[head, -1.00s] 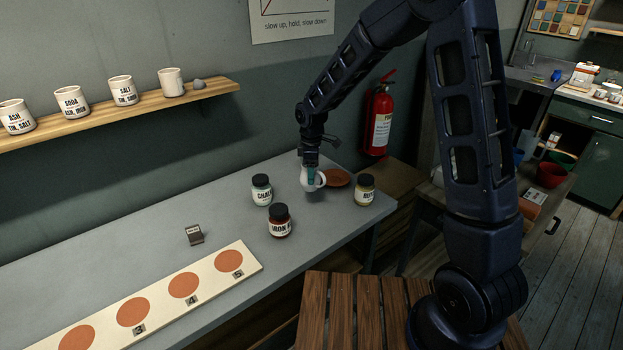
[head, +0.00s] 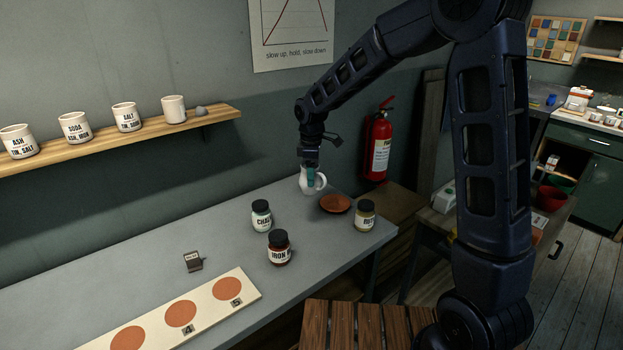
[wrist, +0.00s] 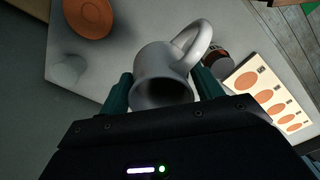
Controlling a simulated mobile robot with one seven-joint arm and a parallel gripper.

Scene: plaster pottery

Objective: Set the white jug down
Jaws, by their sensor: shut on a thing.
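The white jug (head: 306,182) is held in my gripper (head: 311,174) above the far part of the grey table. In the wrist view the jug (wrist: 163,82) sits between the two teal fingers of my gripper (wrist: 165,92), with its mouth toward the camera and its handle pointing up and right. The jug looks clear of the table top, though how high is hard to judge. A terracotta saucer (head: 335,203) lies on the table just right of and in front of the jug; it also shows in the wrist view (wrist: 88,17).
Jars labelled chalk (head: 261,216), iron (head: 279,248) and a third one (head: 364,216) stand on the grey table (head: 130,258). A pale board with orange discs (head: 215,312) and a small dark block (head: 192,262) lie nearer. The wall shelf (head: 100,140) holds several mugs. A fire extinguisher (head: 377,148) hangs behind.

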